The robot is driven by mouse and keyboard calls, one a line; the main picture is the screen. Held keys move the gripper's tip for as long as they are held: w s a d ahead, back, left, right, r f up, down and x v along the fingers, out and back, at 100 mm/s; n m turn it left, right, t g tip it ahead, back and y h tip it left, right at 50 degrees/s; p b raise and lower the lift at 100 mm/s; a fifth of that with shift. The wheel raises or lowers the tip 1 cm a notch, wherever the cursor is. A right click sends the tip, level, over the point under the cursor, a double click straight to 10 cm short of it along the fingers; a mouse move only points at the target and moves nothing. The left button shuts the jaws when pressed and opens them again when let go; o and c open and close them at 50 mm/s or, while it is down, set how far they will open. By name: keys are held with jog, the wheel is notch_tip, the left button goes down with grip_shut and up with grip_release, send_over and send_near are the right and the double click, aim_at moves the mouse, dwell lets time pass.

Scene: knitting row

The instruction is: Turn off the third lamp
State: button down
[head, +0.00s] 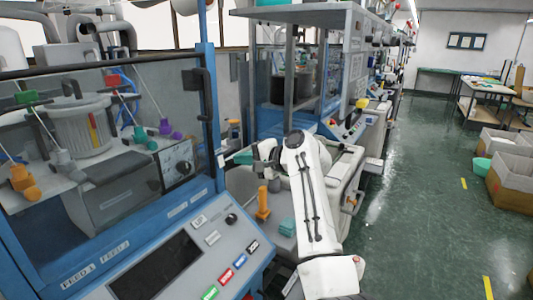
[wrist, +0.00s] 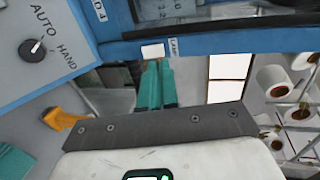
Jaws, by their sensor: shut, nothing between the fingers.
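A small white switch (wrist: 152,51) sits on a blue frame bar (wrist: 215,45) in the wrist view, beside a label (wrist: 173,46) that seems to read LAMP. In the head view a small white plate (head: 220,159) shows on the blue post (head: 211,110). My gripper (wrist: 156,64) has its teal fingers together and empty, with the tips just below the white switch; I cannot tell whether they touch it. In the head view my gripper (head: 243,158) is right of the post. The lamp itself is not clearly visible, nor whether it is lit.
A control panel (head: 190,262) with coloured buttons is at front left, and an AUTO/HAND knob (wrist: 32,49) shows in the wrist view. An orange part (head: 263,203) and a teal block (head: 287,228) stand beside my arm. Cardboard boxes (head: 512,183) are at right; the green aisle floor is mostly clear.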

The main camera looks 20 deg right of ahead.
jog(key=r+b+v, duration=0.1)
jog(key=v, duration=0.7)
jog(key=shift+w+r, duration=0.2)
jog(key=shift+r, duration=0.2)
jog(key=shift+a, duration=0.1)
jog(key=s+d+f+n+g+h, duration=0.1)
jog(key=s+f+g+h, duration=0.1)
jog(key=s+f, duration=0.65)
jog(key=s+f+n+g+h, duration=0.15)
jog(key=s+f, duration=0.35)
jog(key=f, duration=0.6)
jog(key=s+d+f+n+g+h, duration=0.1)
jog(key=s+f+n+g+h, duration=0.1)
jog(key=s+f, duration=0.6)
jog(key=s+f+n+g+h, duration=0.1)
jog(key=s+f, duration=0.3)
jog(key=s, duration=0.6)
jog(key=s+f+n+g+h, duration=0.1)
jog(key=s+f, duration=0.3)
jog(key=s, duration=0.6)
jog(key=s+f+n+g+h, duration=0.1)
jog(key=s+f+n+g, duration=0.2)
jog(key=s, duration=0.8)
jog(key=shift+d+f+n+g+h, duration=0.35)
jog(key=shift+f, duration=0.2)
jog(key=shift+s, duration=0.15)
